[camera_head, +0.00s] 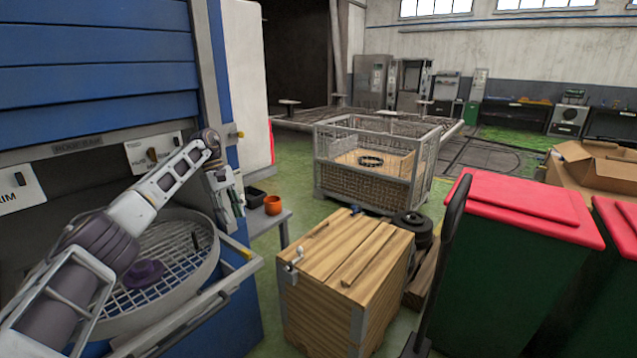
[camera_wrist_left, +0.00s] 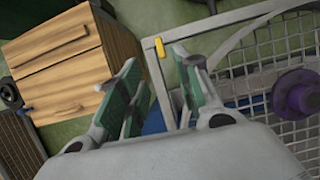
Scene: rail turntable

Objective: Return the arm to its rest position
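My left arm comes in from the left in the head view, over a round grey basket with a mesh floor (camera_head: 205,262). My left gripper (camera_head: 236,200) points down near the basket's right rim. In the left wrist view the gripper (camera_wrist_left: 160,92) has its two green-padded fingers apart with nothing between them. A purple knobbed part (camera_head: 143,272) lies on the mesh; it also shows in the left wrist view (camera_wrist_left: 297,95), apart from the fingers. My right gripper is not in view.
A blue cabinet (camera_head: 95,45) with labelled switches stands behind the arm. A small shelf holds an orange pot (camera_head: 273,205) and a black bin (camera_head: 255,197) close to the gripper. A wooden crate (camera_head: 345,265), a wire cage (camera_head: 375,190) and red-lidded bins (camera_head: 520,205) stand to the right.

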